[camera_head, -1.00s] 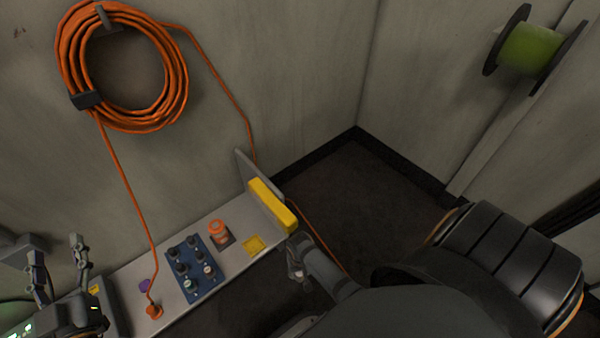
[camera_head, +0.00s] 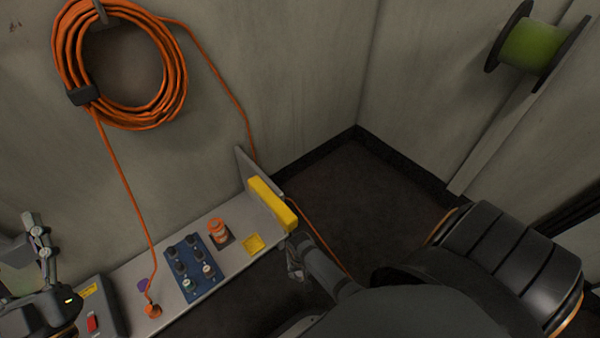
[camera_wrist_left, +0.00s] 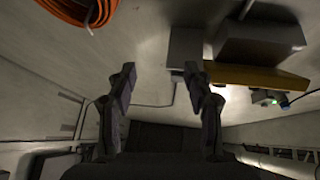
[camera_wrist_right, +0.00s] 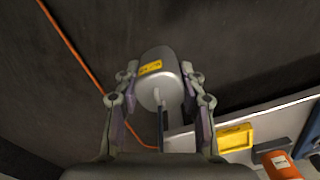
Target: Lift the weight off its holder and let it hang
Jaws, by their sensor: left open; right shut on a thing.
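The weight is a grey metal cylinder (camera_wrist_right: 157,82) with a yellow label, in the right wrist view. My right gripper (camera_wrist_right: 158,92) is shut on it, one finger at each side. In the head view my right gripper (camera_head: 294,262) is low beside the shelf's right end, under a yellow bar (camera_head: 272,204); I cannot make out the weight there. I cannot tell which part is its holder, or whether the weight touches it. My left gripper (camera_head: 40,238) is at the far left of the head view; in the left wrist view it is open and empty (camera_wrist_left: 160,82).
The grey shelf (camera_head: 128,275) carries a blue panel of knobs (camera_head: 190,268), an orange cylinder (camera_head: 217,231) and a yellow square (camera_head: 253,244). An orange cable (camera_head: 135,205) runs from a wall coil (camera_head: 66,55) to the shelf. A red-switched box (camera_head: 92,322) stands at lower left.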

